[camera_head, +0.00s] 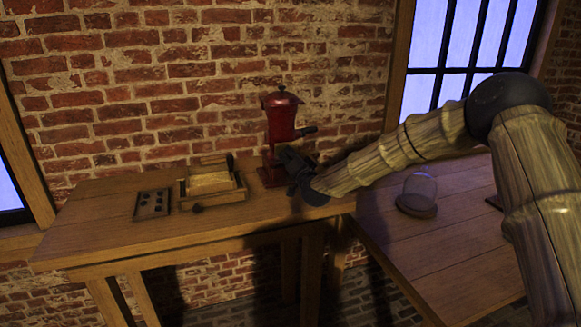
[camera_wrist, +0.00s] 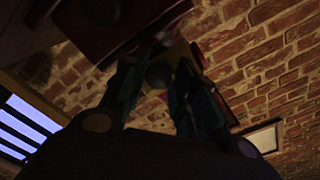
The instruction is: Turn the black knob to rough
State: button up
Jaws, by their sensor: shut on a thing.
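In the wrist view, a dark round knob (camera_wrist: 159,75) sits between the two fingers of my gripper (camera_wrist: 161,66), close under the dark red body. The fingers are shut on this knob. The view is very dark, and I cannot read any rough marking or tell which way the knob is turned.
A wooden box (camera_head: 228,198) with a pale top stands left of the grinder. A small panel with dark holes (camera_head: 152,204) lies further left. A glass dome (camera_head: 419,187) stands on the lower table at the right. The table's front left is clear.

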jog(key=shift+m+b, duration=0.8)
jog(key=shift+m, duration=0.3)
jog(key=o, duration=1)
jog(key=shift+o, duration=0.2)
jog(key=shift+s, duration=0.1)
jog(key=v, duration=1.2)
jog(key=shift+d, duration=0.1)
